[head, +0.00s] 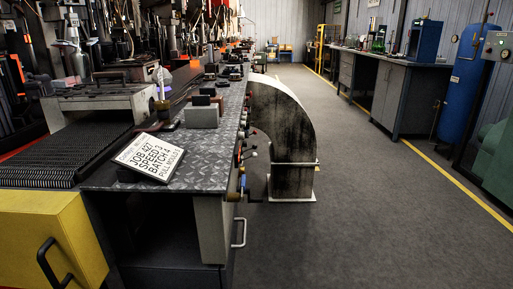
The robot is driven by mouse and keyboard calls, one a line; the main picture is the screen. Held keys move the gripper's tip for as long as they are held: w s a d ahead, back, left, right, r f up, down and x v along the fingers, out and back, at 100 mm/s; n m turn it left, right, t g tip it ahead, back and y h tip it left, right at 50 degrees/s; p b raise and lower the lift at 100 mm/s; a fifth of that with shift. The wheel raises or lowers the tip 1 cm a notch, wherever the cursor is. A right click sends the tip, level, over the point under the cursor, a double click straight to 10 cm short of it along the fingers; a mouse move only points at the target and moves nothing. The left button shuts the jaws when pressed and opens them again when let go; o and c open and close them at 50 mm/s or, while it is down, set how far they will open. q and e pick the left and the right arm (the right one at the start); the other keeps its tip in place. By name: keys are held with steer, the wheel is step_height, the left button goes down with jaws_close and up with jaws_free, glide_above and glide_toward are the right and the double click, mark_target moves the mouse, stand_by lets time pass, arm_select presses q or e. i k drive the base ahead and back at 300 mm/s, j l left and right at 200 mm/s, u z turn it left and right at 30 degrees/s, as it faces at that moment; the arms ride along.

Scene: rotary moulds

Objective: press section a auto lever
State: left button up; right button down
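Several small levers and knobs (242,146), some red, some pale and some dark, stick out along the right side of the machine bench. They are small, and I cannot read any labels on them, so I cannot tell which one is the section A auto lever. A blue and brass-coloured fitting (241,183) sits lower on the same side, near the front. Neither of my grippers is in view.
A job card (151,157) leans on the bench's tread-plate top (205,172). A curved grey duct (290,130) stands close beside the levers. A yellow box (45,240) is front left. The grey floor (370,220) on the right is clear.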

mark_target(254, 146)
steer(key=i+l, duration=0.2)
steer(key=l, duration=0.15)
steer(key=i+l, duration=0.35)
steer(key=l, duration=0.3)
steer(key=i+l+u, duration=0.1)
steer(key=l, duration=0.25)
steer(key=i+l, duration=0.65)
steer(key=i, duration=0.2)
steer(key=i+l, duration=0.3)
steer(key=i, duration=0.25)
steer(key=u, duration=0.05)
